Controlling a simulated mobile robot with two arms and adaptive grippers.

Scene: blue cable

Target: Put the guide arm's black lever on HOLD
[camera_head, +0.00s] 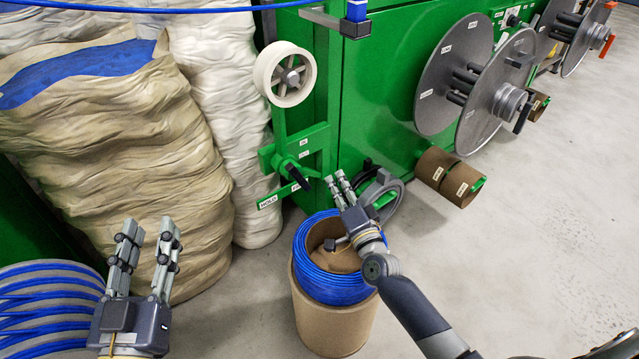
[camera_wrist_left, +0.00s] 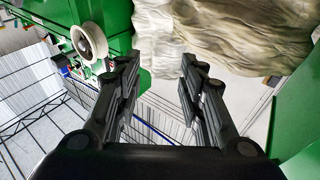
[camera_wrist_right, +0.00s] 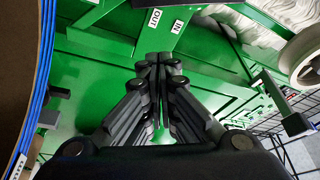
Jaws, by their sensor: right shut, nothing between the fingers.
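The guide arm's black lever (camera_head: 298,177) is on the green bracket below the white guide wheel (camera_head: 285,74). It slants down to the right from its pivot, and its tip is near the right end of the strip with the HOLD label (camera_head: 268,202). My right gripper (camera_head: 336,179) is shut and empty, a little right of the lever's tip and apart from it. Its closed fingers also show in the right wrist view (camera_wrist_right: 158,62), below the OUT and IN labels (camera_wrist_right: 166,23). My left gripper (camera_head: 150,240) is open and empty at lower left, far from the lever.
A cardboard drum (camera_head: 333,325) with a blue cable coil (camera_head: 320,282) stands beneath my right gripper. Wrapped sacks (camera_head: 120,140) stand at left, and blue cable (camera_head: 45,290) is at lower left. The green machine (camera_head: 390,90) carries grey reels (camera_head: 455,75).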

